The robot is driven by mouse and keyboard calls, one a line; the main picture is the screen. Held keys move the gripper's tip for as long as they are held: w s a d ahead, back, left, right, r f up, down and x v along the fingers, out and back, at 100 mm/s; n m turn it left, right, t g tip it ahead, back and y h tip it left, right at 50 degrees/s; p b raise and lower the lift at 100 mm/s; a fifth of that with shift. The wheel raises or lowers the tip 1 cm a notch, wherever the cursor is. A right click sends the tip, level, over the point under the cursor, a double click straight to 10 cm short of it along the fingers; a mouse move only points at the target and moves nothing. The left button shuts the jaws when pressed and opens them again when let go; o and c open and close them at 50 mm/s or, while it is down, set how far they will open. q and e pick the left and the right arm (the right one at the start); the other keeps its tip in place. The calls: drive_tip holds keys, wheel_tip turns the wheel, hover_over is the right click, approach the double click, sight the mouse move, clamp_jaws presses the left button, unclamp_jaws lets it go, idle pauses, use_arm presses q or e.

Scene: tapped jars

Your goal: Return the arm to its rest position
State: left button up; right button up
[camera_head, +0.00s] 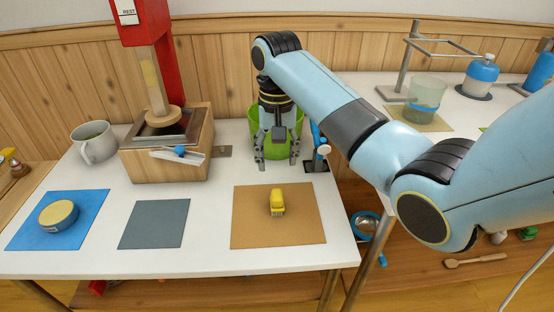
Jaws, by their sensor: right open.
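My right arm comes in from the right, and its gripper (275,150) points down, open, over the back right part of the white table. Nothing shows between its fingers. A green container (253,122) stands right behind the gripper and is partly hidden by it. Whether the fingers touch the container or the table, I cannot tell. My left gripper is not in view.
A yellow object (277,202) stands on a brown mat (240,232). A grey mat (155,223) is empty. A round tin (58,215) sits on a blue mat (92,205). A mug (94,143) and a red-topped wooden press (195,167) stand behind.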

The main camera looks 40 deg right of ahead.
idle(0.4)
drive_tip(key=s+a+f+n+t, duration=0.1)
drive_tip(key=s+f+n, duration=0.25)
drive_tip(key=s, duration=0.75)
drive_tip(key=s+a+r+n+t, duration=0.1)
drive_tip(key=s+r+n, duration=0.15)
drive_tip(key=s, duration=0.55)
drive_tip(key=s+a+r+n+t, duration=0.1)
drive_tip(key=s+r, duration=0.2)
drive_tip(key=s, duration=0.5)
drive_tip(key=s+d+f+g, duration=0.1)
drive_tip(key=s+f, duration=0.1)
drive_tip(key=f, duration=1.2)
drive_tip(key=s+d+f, duration=0.1)
drive_tip(key=s+f, duration=0.2)
drive_tip(key=f, duration=1.1)
drive_tip(key=s+d+f+g, duration=0.1)
drive_tip(key=s+f, duration=1.2)
drive_tip(key=s, duration=0.3)
drive_tip(key=shift+s+h, duration=0.2)
drive_tip(key=shift+h, duration=0.2)
drive_tip(key=shift+d, duration=0.1)
